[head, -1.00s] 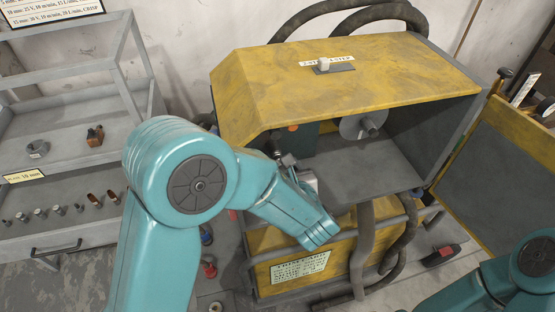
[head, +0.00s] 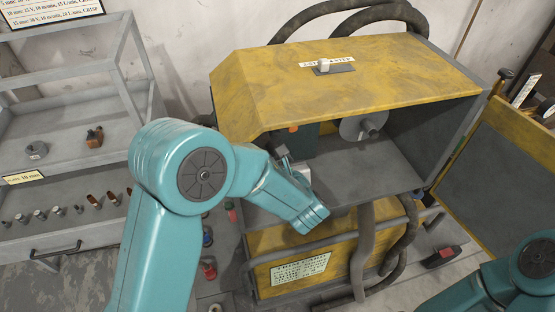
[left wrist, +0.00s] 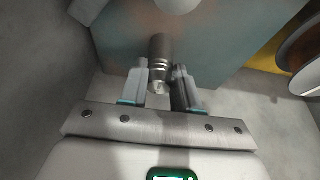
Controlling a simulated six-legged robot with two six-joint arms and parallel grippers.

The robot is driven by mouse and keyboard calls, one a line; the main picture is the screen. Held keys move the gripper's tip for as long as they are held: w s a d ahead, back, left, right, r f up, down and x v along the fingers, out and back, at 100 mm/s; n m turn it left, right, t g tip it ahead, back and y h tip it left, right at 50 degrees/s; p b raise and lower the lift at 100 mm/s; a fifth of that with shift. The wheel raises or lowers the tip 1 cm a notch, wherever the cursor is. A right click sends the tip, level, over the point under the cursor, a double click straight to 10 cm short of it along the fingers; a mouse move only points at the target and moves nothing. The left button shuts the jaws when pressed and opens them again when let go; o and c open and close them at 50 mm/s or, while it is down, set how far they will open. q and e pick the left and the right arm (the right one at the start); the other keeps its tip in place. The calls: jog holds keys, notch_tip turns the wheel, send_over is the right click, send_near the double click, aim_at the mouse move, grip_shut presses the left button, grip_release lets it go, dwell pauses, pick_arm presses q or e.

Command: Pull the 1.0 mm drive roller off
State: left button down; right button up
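The yellow feeder cabinet (head: 345,85) stands open at the front. My left gripper (head: 282,152) reaches into its left side and is partly hidden by my own arm. In the left wrist view, a small ringed metal cylinder (left wrist: 159,62), apparently the drive roller, stands out in front of a teal panel (left wrist: 215,45). My left gripper's two fingers (left wrist: 160,78) lie on either side of it, very close; I cannot tell whether they touch it. I cannot see whether its far end meets the panel, or any size marking. My right gripper is out of view.
A wire spool (head: 358,126) sits inside the cabinet, right of my gripper. The cabinet door (head: 490,185) hangs open at right. A grey shelf (head: 60,100) with small metal parts stands at left. Hoses (head: 365,245) hang in front. The cabinet floor (head: 365,170) is clear.

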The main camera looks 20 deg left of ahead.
pick_arm(q)
jog(key=shift+s+d, duration=0.2)
jog(key=shift+s, duration=0.05)
jog(key=shift+s+d+b, duration=0.5)
jog(key=shift+s+d, duration=0.25)
jog(key=shift+s, duration=0.35)
jog(key=shift+s+d+b, duration=0.45)
jog(key=shift+s+d, duration=0.3)
jog(key=shift+s, duration=0.35)
